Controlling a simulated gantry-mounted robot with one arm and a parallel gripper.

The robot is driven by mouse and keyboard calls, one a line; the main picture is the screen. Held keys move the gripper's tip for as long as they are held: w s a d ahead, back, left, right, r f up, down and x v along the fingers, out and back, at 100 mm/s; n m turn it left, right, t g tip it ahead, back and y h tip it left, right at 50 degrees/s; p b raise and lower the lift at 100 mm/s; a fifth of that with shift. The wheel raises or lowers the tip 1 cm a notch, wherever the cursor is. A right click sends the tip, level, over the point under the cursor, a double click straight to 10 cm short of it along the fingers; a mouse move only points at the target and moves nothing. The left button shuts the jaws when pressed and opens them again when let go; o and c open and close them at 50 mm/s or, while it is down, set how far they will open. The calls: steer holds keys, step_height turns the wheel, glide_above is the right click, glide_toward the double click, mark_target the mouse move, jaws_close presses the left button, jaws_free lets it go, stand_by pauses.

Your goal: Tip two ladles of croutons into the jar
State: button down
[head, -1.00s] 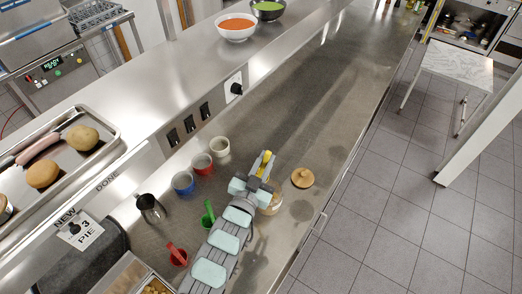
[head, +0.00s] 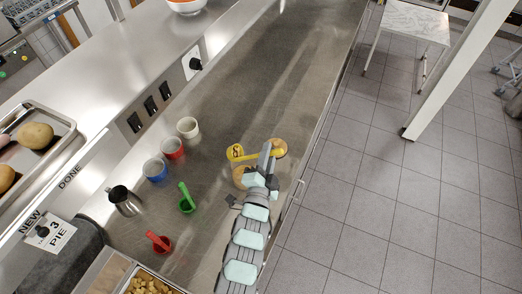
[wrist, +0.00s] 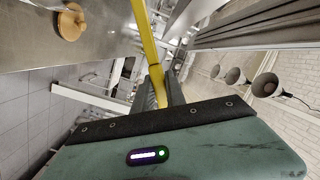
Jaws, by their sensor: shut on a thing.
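My gripper (head: 268,158) is shut on the handle of a yellow ladle (head: 252,155). The ladle's bowl is left of my gripper, near and above the jar (head: 241,178) in the picture; I cannot tell whether anything is in it. The jar stands on the counter, partly hidden by my arm. In the wrist view the yellow handle (wrist: 146,40) runs up out of frame, and its bowl is not visible. The croutons (head: 150,284) lie in a metal bin at the bottom edge, partly cut off. A round wooden lid (wrist: 70,22) lies on the counter.
Blue (head: 155,170), red (head: 172,148) and white (head: 188,127) cups and a metal jug (head: 124,201) stand along the left. The counter beyond the jar is clear.

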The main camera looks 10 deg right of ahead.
step_height(320, 180, down, 5)
steer(key=d+m+b, duration=0.2)
steer(key=m+b, duration=0.2)
steer(key=b, duration=0.1)
steer(key=a+r+n+p, duration=0.2)
steer(key=r+p, duration=0.1)
steer(key=w+a+r+n+p, duration=0.1)
steer(key=a+r+n+p, duration=0.1)
steer(key=r+n+p, duration=0.1)
steer(key=a+r+n+p, duration=0.2)
steer(key=r+n+p, duration=0.1)
steer(key=r+p, duration=0.2)
steer(key=shift+w, duration=0.15)
steer(key=w+a+r+n+b, duration=0.3)
steer(key=a+r+n+b, duration=0.2)
steer(key=a+n+b, duration=0.2)
steer(key=shift+a+b, duration=0.55)
steer(key=shift+b, duration=0.2)
